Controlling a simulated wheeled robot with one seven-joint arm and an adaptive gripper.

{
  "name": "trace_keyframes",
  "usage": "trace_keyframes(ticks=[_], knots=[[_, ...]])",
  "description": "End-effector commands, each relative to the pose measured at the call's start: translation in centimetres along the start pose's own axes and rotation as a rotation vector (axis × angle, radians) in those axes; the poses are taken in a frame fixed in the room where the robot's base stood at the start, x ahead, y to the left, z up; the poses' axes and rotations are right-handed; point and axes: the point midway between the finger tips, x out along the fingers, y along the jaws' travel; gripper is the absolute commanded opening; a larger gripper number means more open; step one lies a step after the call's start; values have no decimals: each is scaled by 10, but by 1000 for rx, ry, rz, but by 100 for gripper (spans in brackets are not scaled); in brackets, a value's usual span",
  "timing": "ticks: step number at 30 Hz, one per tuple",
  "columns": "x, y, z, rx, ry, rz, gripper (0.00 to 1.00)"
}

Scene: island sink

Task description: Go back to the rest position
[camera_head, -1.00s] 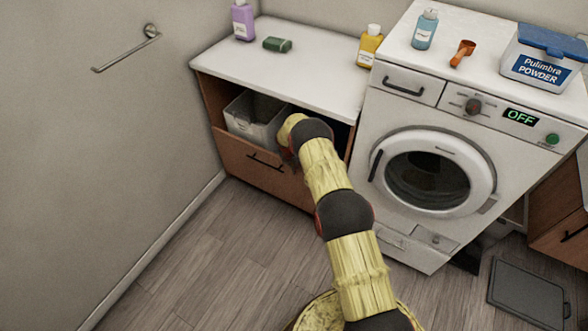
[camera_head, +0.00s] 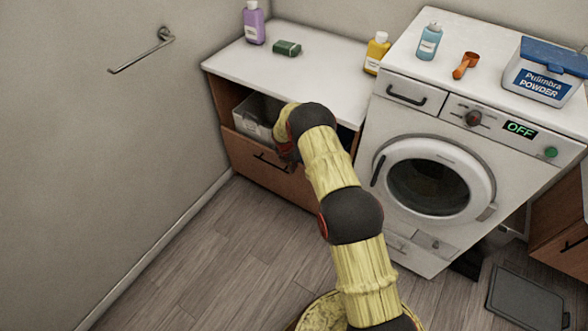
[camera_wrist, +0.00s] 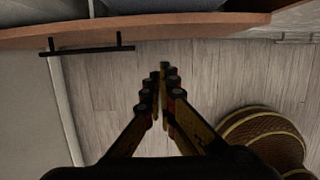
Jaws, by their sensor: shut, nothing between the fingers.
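My arm, yellow with dark joints, reaches from the bottom of the head view toward the wooden cabinet. My gripper is hidden behind the arm there. In the wrist view my gripper (camera_wrist: 163,72) has its fingers together with nothing between them. It is over the wooden floor, clear of the drawer front's black handle (camera_wrist: 88,49). The brown drawer front (camera_head: 250,161) also shows in the head view, with a grey bin (camera_head: 256,113) behind it in the cabinet opening. The far end of my arm overlaps the bin's right side in the picture.
A white washing machine (camera_head: 400,120) stands right of the cabinet, its display reading OFF. Bottles, a green block (camera_head: 287,48), an orange scoop (camera_head: 465,65) and a powder box (camera_head: 543,75) stand on top. A dark flat scale-like object (camera_head: 525,300) lies on the floor. Floor left of my arm is clear.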

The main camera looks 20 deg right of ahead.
Motion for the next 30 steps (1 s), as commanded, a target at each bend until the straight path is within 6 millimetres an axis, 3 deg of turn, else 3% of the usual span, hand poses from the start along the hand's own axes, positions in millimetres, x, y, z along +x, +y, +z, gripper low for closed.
trace_keyframes(ticks=[11,17,23,26,30], knots=[[-8,0,-1,17,1,0,0],[-7,-6,-5,251,12,-22,0],[4,-53,-52,609,71,-152,0],[-12,-72,-68,784,81,-208,0],[-59,-93,-83,1041,77,-270,0]])
